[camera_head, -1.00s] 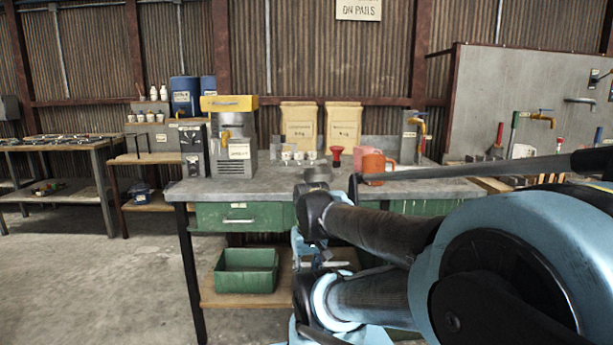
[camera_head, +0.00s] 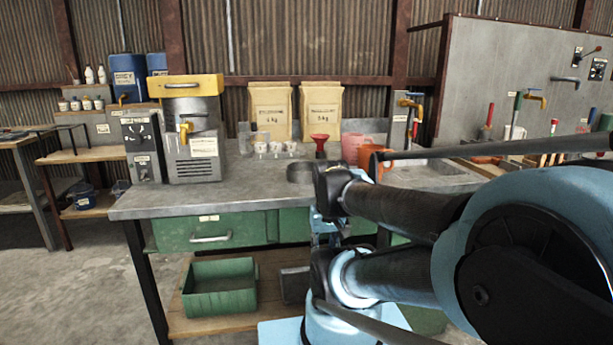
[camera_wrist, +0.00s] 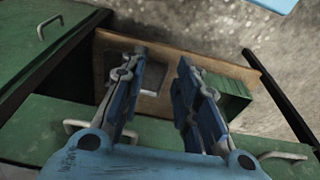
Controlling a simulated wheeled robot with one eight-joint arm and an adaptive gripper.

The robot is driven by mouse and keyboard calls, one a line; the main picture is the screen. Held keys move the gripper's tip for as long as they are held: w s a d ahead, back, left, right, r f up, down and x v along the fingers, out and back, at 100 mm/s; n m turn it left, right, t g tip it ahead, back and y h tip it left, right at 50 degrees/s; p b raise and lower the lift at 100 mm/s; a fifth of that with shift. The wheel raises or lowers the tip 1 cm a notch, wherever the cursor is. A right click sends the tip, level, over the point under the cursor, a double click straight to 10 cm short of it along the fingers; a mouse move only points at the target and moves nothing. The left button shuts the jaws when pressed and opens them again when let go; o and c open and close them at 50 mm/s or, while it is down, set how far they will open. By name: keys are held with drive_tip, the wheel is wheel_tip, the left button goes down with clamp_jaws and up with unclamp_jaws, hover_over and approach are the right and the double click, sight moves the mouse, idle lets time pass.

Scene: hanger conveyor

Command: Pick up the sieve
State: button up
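A low, round grey item (camera_head: 300,172) lies on the bench top left of my arm and in front of the red funnel (camera_head: 320,145). It may be the sieve, but its mesh cannot be made out and my arm partly covers it. In the wrist view my gripper (camera_wrist: 160,68) is open, with its two blue fingers apart and nothing held between them. It points down past the green drawer fronts toward the wooden lower shelf (camera_wrist: 220,68). The sieve is not recognisable in the wrist view.
The grey bench (camera_head: 150,206) carries a yellow-topped machine (camera_head: 193,130), small white cups (camera_head: 276,147), paper bags (camera_head: 270,110) and an orange jug (camera_head: 369,160). A green bin (camera_head: 220,288) and a dark flat item (camera_head: 294,284) are on the lower shelf. The bench's front left is clear.

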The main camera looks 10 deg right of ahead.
drive_tip(key=w+d+r+n+g, duration=0.25)
drive_tip(key=w+r+n, duration=0.35)
drive_tip(key=w+r, duration=1.95)
drive_tip(key=w+d+r+n, duration=0.2)
drive_tip(key=w+r, duration=0.2)
drive_tip(key=w, duration=0.8)
drive_tip(key=f, duration=1)
drive_tip(key=shift+s+d+f, duration=0.15)
drive_tip(key=shift+s+f, duration=0.1)
drive_tip(key=shift+f, duration=0.15)
drive_tip(key=shift+w+d+f, duration=0.1)
drive_tip(key=shift+f, duration=1.25)
drive_tip(key=shift+d+f, duration=0.1)
drive_tip(key=shift+f, duration=1.25)
clamp_jaws()
